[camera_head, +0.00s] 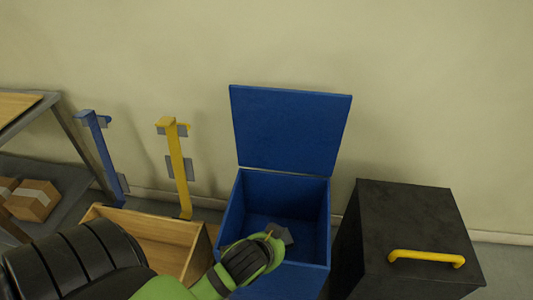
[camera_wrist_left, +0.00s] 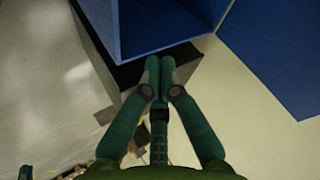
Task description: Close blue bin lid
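The blue bin (camera_head: 232,215) stands open in the middle of the head view. Its blue lid (camera_head: 290,130) is raised nearly upright at the back, close to the wall. In the left wrist view the blue bin (camera_wrist_left: 165,25) fills the top and the lid (camera_wrist_left: 285,50) the upper right. My left gripper (camera_wrist_left: 160,80) is shut, its two fingertips together with nothing seen between them. In the head view my left wrist is in front of the bin opening, hiding part of it; I cannot tell how far in it reaches. A small grey shape shows there. My right gripper is not in view.
A black bin (camera_head: 400,220) with a yellow handle (camera_head: 427,258) stands right of the blue bin. A wooden box (camera_head: 150,230) is at its left. Blue (camera_head: 103,150) and yellow (camera_head: 178,165) posts and a shelf (camera_head: 60,180) with cardboard boxes (camera_head: 32,200) stand farther left.

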